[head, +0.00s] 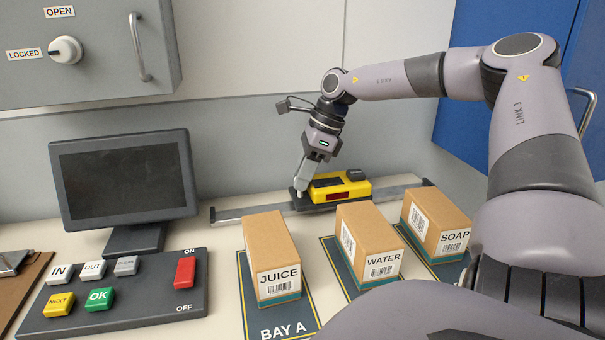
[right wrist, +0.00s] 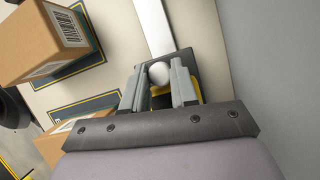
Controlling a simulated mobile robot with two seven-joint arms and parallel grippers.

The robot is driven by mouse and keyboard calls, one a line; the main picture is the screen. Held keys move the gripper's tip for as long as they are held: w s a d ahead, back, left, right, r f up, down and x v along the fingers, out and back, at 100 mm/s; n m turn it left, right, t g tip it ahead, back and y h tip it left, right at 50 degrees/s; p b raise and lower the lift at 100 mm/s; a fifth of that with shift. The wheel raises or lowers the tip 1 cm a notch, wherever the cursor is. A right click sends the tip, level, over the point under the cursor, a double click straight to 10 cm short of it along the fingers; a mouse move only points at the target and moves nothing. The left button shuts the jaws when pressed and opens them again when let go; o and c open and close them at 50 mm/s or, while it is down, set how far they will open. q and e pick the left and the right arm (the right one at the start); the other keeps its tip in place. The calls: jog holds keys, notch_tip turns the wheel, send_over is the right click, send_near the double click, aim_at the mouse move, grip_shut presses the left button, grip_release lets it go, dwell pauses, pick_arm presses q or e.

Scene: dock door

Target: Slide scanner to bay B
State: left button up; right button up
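The yellow and black scanner (head: 338,188) sits on a metal rail (head: 250,212) behind the boxes, behind the gap between the juice box and the water box. A pale round knob (right wrist: 159,73) stands on a dark plate at the scanner's left side. My right gripper (head: 302,188) points down at that plate. In the right wrist view its fingers (right wrist: 159,82) are on both sides of the knob and appear to touch it. The BAY A mat (head: 285,328) lies under the juice box (head: 268,245); the other mats' labels are hidden. My left gripper is out of view.
The water box (head: 367,240) and soap box (head: 436,220) stand on mats in front of the rail. A monitor (head: 124,180) and a button panel (head: 150,310) are at left. A grey cabinet (head: 90,75) hangs above. The rail's left part is clear.

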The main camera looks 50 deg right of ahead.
aim_at(316, 183)
jog(key=shift+o, duration=0.4)
jog(key=shift+d+r, duration=0.1)
jog(key=shift+r, duration=0.2)
jog(key=v, duration=0.6)
jog(key=shift+s+r+b, duration=0.2)
jog(key=shift+r+b, duration=0.05)
jog(key=shift+b, duration=0.05)
